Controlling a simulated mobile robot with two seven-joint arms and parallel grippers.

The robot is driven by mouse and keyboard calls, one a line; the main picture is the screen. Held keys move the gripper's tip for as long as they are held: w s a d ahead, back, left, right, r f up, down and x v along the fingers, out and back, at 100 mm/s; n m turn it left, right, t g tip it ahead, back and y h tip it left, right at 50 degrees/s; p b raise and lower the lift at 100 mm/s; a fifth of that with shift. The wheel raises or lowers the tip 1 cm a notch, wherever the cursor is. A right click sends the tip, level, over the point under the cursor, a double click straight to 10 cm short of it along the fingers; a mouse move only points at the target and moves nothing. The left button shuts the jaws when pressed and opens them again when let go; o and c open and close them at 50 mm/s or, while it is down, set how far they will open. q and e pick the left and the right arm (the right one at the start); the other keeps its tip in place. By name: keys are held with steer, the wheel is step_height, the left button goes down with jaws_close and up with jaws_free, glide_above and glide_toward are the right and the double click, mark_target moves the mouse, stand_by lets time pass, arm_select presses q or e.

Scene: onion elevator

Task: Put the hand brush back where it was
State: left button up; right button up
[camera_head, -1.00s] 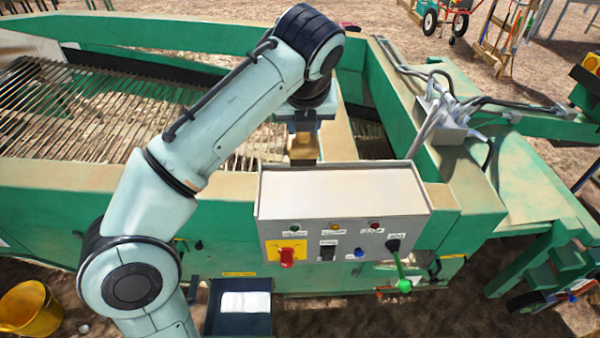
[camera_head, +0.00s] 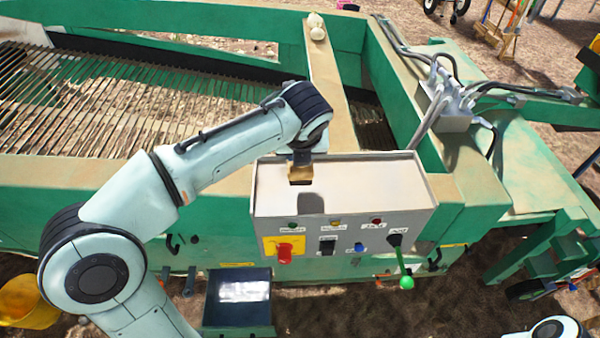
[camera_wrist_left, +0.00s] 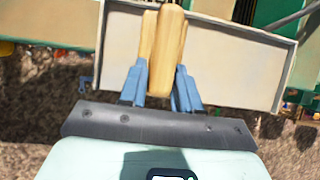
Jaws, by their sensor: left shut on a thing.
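My left gripper (camera_head: 302,158) is over the back left part of the grey control box (camera_head: 365,185). It is shut on the hand brush (camera_head: 300,174), of which only a small tan and dark part shows below the gripper in the head view. In the left wrist view the brush's pale wooden handle (camera_wrist_left: 164,45) lies between the blue fingers (camera_wrist_left: 160,88), with the box's rimmed top behind it. A dark shadow lies on the box top in front of the brush, and the brush appears to be above that surface. My right gripper is out of view.
The box front carries a red switch (camera_head: 285,250), a blue button (camera_head: 359,247) and a green-knobbed lever (camera_head: 406,282). Pale onions (camera_head: 316,26) sit on the beam behind. A dark tray (camera_head: 238,298) and a yellow bucket (camera_head: 28,301) are below left.

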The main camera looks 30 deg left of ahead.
mark_target(299, 171)
arm_select(q)
step_height(299, 171, down, 2)
steer(key=shift+s, duration=0.1)
steer(key=shift+s+f, duration=0.2)
steer(key=shift+f, duration=0.15)
steer(key=f, duration=0.2)
steer(key=f+b, duration=0.1)
steer(key=shift+w+f, duration=0.25)
steer(key=shift+f, duration=0.3)
steer(key=shift+s+r, duration=0.1)
steer(key=shift+s, duration=0.1)
steer(key=shift+w, duration=0.1)
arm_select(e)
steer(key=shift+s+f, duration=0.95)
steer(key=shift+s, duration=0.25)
arm_select(q)
steer(key=o, duration=1)
steer(key=shift+w, duration=0.1)
